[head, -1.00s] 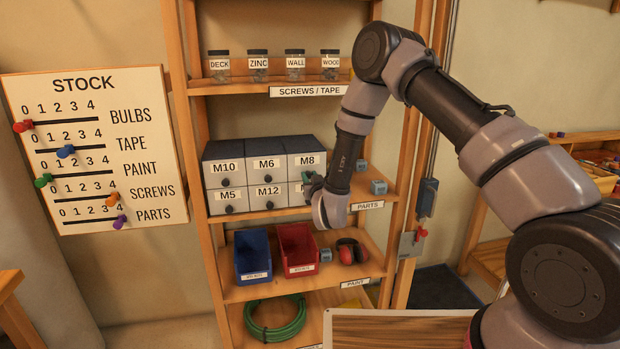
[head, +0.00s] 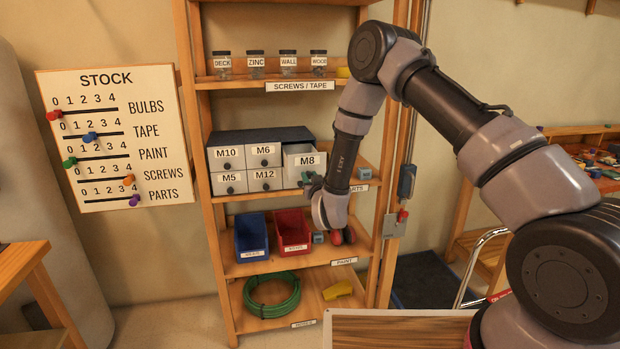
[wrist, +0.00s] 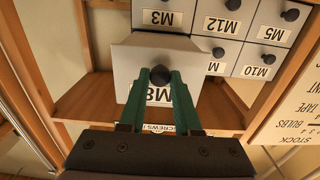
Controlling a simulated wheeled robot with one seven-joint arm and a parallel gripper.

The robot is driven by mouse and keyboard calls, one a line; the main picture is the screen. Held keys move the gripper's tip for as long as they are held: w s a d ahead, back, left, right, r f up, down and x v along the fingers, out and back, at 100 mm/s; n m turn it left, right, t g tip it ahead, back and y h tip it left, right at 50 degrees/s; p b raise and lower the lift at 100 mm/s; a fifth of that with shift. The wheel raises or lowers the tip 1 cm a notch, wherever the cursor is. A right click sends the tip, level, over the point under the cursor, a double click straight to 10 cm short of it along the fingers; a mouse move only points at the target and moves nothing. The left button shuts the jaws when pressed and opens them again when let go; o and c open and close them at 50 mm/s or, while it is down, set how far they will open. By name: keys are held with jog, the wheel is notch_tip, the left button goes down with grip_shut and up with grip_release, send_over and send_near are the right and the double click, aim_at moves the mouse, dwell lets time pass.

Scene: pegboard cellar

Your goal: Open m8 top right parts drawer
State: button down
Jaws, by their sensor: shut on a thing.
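The M8 drawer (head: 305,162) is the top right drawer of a grey parts cabinet (head: 258,136) on the shelf. It is pulled out, with its front well ahead of the other drawer fronts. My gripper (head: 311,183) is at the drawer's front. In the wrist view the drawer front (wrist: 142,65) appears upside down, and the green fingers of my gripper (wrist: 160,82) are shut on its dark round knob (wrist: 160,73). The fingers partly cover the M8 label. In the head view my wrist hides the knob and the M3 drawer below; M3 shows in the wrist view (wrist: 160,18).
Closed drawers M10, M6, M5 and M12 sit beside M8. Below are a blue bin (head: 251,238), a red bin (head: 293,232) and a green hose (head: 271,295). The wooden shelf post (head: 392,170) stands close right of my wrist.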

jog(key=shift+s, duration=0.35)
jog(key=c, duration=0.6)
grip_release()
jog(key=shift+d, duration=0.1)
jog(key=shift+c, duration=0.2)
jog(key=shift+s, duration=0.1)
jog(key=v, duration=1)
jog(key=shift+s, duration=0.3)
jog(key=shift+d, duration=0.1)
